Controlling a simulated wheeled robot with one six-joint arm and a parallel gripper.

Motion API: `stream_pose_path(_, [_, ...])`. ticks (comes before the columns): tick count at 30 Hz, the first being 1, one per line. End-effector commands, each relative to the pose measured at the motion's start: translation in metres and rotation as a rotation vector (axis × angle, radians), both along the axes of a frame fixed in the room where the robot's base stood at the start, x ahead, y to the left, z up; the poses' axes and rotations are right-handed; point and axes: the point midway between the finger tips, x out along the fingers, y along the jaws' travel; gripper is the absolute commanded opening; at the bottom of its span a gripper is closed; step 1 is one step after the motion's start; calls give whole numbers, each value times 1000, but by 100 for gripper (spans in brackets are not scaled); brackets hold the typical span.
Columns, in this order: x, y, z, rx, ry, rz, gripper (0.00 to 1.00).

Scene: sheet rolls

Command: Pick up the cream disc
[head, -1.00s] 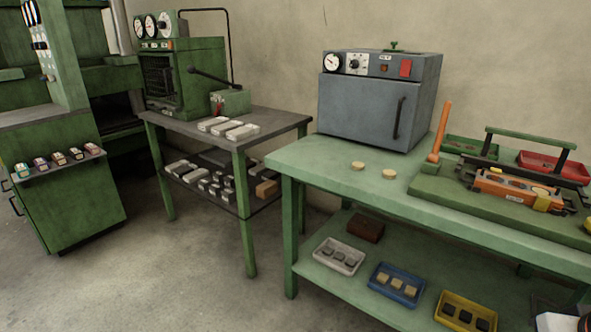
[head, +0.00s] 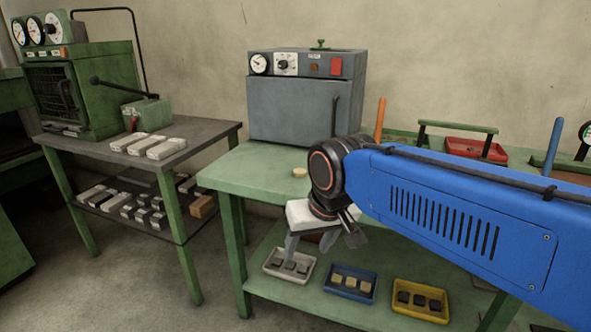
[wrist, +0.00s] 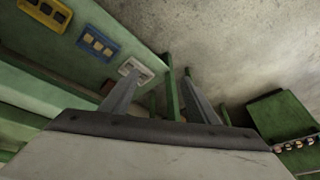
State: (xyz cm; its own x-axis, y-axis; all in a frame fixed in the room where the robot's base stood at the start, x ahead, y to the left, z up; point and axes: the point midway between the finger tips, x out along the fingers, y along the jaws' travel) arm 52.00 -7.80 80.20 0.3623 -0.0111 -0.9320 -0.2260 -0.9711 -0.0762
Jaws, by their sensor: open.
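One cream disc (head: 299,171) lies flat on the pale green bench top (head: 240,175), in front of the grey oven. A second cream disc, seen earlier to its right, is hidden behind my arm. My gripper (head: 323,245) hangs fingers-down by the bench's front edge, to the right of the visible disc in the picture. It is open and empty. In the wrist view its two fingers (wrist: 159,75) are spread apart; no disc shows there.
The grey oven (head: 305,105) stands at the bench's back. On the lower shelf are a white tray (head: 273,269), a blue tray (head: 330,289) and a yellow tray (head: 398,305). A dark-topped table (head: 215,130) stands left. An orange upright handle (head: 380,118) rises behind my arm.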

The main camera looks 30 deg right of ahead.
Motion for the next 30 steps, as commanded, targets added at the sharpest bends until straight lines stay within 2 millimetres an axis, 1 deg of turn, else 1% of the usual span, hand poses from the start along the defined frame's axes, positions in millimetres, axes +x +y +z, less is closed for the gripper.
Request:
stream_pose_path(1, [14, -4, 15, 26, 15, -81, 55])
stream_pose_path(6, [59, -20, 65, 127, 68, -411, 55])
stream_pose_path(11, [103, -39, 105, 208, 113, -728, 55])
stream_pose_path(15, [142, -58, 136, 268, 147, -1009, 55])
stream_pose_path(21, [195, -91, 171, 338, 184, -1415, 55])
stream_pose_path(24, [221, -109, 185, 363, 196, -1614, 55])
stream_pose_path(27, [242, -126, 195, 381, 202, -1793, 55])
stream_pose_path(30, [258, -140, 202, 392, 206, -1936, 55])
